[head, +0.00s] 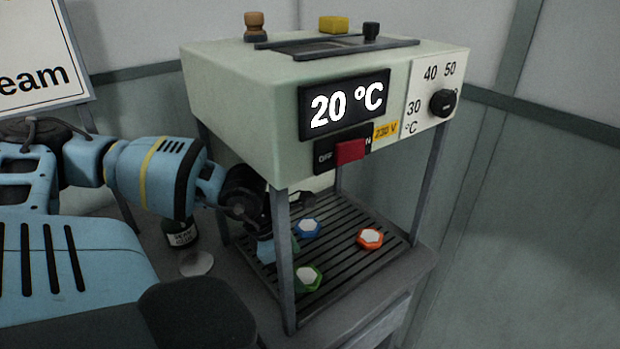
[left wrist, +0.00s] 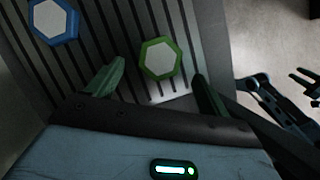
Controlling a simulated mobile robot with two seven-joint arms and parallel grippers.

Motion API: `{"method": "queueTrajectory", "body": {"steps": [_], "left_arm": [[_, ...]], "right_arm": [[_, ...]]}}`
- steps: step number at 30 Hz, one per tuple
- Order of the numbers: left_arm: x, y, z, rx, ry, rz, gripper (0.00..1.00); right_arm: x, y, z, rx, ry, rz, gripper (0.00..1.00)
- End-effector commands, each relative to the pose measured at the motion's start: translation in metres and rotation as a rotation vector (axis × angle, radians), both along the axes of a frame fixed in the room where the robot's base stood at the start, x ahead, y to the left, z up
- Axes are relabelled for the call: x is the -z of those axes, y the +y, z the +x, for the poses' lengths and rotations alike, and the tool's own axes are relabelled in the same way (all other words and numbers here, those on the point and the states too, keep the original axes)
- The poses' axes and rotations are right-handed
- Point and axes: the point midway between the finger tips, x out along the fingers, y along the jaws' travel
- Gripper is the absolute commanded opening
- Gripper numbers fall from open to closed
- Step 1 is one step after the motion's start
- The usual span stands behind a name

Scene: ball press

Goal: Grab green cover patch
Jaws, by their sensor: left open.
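The green cover patch (head: 308,278) is a green hexagon with a pale top. It lies flat on the slatted rack under the heater box, near the front left leg. In the left wrist view the green patch (left wrist: 160,59) shows just ahead of the gap between my left fingers. My left gripper (left wrist: 158,88) is open with nothing between its fingers. In the head view my left gripper (head: 279,248) reaches in from the left, beside the front left leg and behind the patch. A blue-black arm with a dark gripper (left wrist: 306,88), apparently my right, shows small in the left wrist view.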

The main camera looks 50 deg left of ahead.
Motion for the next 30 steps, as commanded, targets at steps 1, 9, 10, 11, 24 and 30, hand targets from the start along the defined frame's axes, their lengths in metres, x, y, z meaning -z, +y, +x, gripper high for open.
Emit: {"method": "queueTrajectory", "body": {"steps": [1,9,10,11,24,30], "left_arm": [[0.012,-0.001,0.001,0.002,0.007,0.002,0.8],[0.03,-0.006,0.008,0.001,0.004,0.001,0.8],[0.031,-0.007,0.009,0.0,0.003,0.001,0.8],[0.031,-0.007,0.009,0.0,0.002,0.0,0.8],[0.029,-0.007,0.01,0.0,-0.001,-0.001,0.59],[0.029,-0.007,0.01,0.0,-0.001,-0.001,0.33]], "right_arm": [[0.011,0.0,-0.006,-0.002,0.015,0.0,0.36],[0.024,0.0,-0.001,-0.001,0.01,0.002,0.36],[0.024,0.0,0.0,-0.001,0.008,0.002,0.36],[0.025,0.0,0.002,-0.002,0.006,0.001,0.36],[0.023,0.0,0.007,-0.002,-0.004,0.001,0.36],[0.023,0.0,0.003,-0.003,0.002,0.002,0.36]]}}
